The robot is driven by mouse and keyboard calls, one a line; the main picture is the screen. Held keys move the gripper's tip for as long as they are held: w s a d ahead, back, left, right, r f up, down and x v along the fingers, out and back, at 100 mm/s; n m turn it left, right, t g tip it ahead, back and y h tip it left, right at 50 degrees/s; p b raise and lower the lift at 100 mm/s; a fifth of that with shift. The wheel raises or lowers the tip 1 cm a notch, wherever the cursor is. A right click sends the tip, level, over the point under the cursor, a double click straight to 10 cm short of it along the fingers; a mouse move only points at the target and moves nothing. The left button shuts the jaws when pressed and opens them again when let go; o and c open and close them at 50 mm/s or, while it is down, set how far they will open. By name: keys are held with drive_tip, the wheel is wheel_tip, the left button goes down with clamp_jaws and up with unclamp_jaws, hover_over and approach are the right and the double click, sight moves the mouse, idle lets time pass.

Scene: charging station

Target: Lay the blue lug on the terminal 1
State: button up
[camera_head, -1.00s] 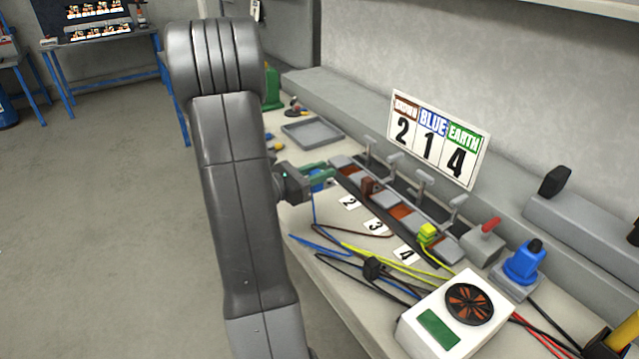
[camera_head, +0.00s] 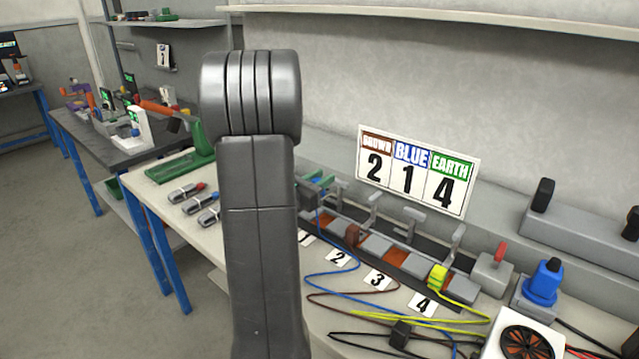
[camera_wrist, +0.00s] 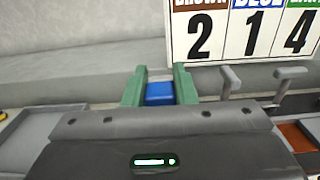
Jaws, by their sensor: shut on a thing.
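My gripper (camera_wrist: 159,90) has its green jaws shut on the blue lug (camera_wrist: 159,93), seen between them in the wrist view. In the head view the gripper (camera_head: 316,183) is partly hidden behind my arm, held above the far left end of the terminal row. A blue wire (camera_head: 321,222) hangs from it to the bench. Terminal 1 is mostly hidden by my arm and gripper; its number card (camera_head: 305,238) partly shows. A brown lug (camera_head: 352,235) sits at terminal 2, and a yellow-green lug (camera_head: 438,276) at terminal 4.
Clamp levers (camera_head: 374,207) stand behind the terminals. A sign (camera_head: 414,172) reads brown 2, blue 1, earth 4. A red-handled switch box (camera_head: 493,270) and a blue plug (camera_head: 543,284) are at the right. Loose wires lie across the bench front. Grey tools (camera_head: 185,193) lie at left.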

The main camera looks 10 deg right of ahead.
drive_tip(key=shift+b, duration=0.3)
drive_tip(key=shift+f+b, duration=0.3)
wheel_tip(320, 180, down, 5)
drive_tip(key=b, duration=0.5)
drive_tip(key=shift+f, duration=0.15)
drive_tip(key=shift+b, duration=0.7)
idle(1.4)
drive_tip(key=shift+f+b, duration=1.4)
drive_tip(key=shift+b, duration=0.15)
drive_tip(key=shift+s+f+b, duration=0.25)
drive_tip(key=shift+f+b, duration=0.1)
drive_tip(key=shift+f, duration=0.2)
drive_tip(key=shift+r, duration=0.2)
drive_tip(key=shift+w+r+p, duration=0.15)
drive_tip(key=shift+r+p, duration=0.5)
drive_tip(key=shift+r, duration=0.3)
